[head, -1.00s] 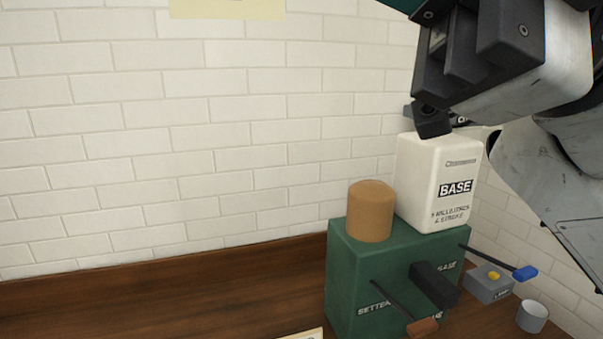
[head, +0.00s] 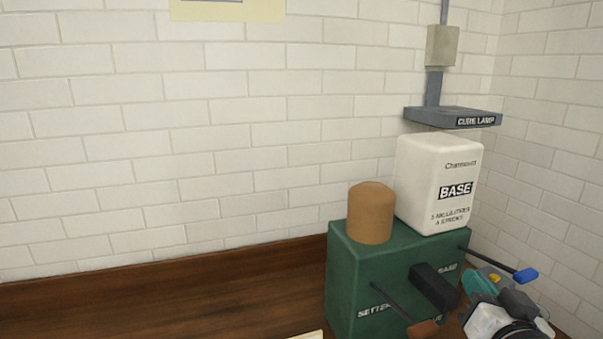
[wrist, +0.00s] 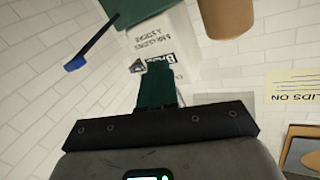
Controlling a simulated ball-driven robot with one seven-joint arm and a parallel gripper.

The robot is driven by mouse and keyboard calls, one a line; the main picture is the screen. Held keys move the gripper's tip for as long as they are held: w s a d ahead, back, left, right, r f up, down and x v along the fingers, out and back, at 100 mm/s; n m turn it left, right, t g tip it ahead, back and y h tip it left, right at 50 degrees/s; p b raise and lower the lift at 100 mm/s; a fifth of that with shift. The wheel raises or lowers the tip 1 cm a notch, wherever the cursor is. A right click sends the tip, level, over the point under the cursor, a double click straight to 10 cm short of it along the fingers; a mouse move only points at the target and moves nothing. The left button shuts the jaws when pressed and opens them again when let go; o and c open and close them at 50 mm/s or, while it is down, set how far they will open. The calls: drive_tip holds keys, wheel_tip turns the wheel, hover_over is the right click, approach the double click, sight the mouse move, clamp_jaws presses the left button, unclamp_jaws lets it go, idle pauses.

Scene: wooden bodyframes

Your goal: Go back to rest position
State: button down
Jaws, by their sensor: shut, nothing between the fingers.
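My gripper (wrist: 156,70) shows in the wrist view as dark teal fingers held together, with nothing between them. In the head view, part of my arm, teal, black and white, is low at the right, beside the green machine (head: 350,275). The green machine carries a white BASE container (head: 437,185) and a tan cylinder (head: 371,212). In the wrist view these appear upside down beyond my fingers: the white container (wrist: 165,40) and the tan cylinder (wrist: 228,18).
A grey cure lamp (head: 452,117) is on the wall above the BASE container. Levers with a blue knob (head: 525,275) and a brown knob (head: 423,329) stick out of the machine.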

drive_tip(key=s+f+n+g+b, duration=0.1)
drive_tip(key=s+f+g+b, duration=0.2)
drive_tip(key=s+f, duration=0.7)
drive_tip(key=s+f+n+g+y+b, duration=0.1)
drive_tip(key=s+f+g+b, duration=0.2)
drive_tip(key=f, duration=1.7)
drive_tip(key=s+f+n+g+b, duration=0.2)
drive_tip(key=s+f+g+b, duration=0.2)
drive_tip(key=s+f+g, duration=0.6)
drive_tip(key=s+f, duration=0.4)
drive_tip(key=s, duration=0.5)
drive_tip(key=shift+s+d+f+y, duration=0.15)
drive_tip(key=shift+f+y, duration=0.25)
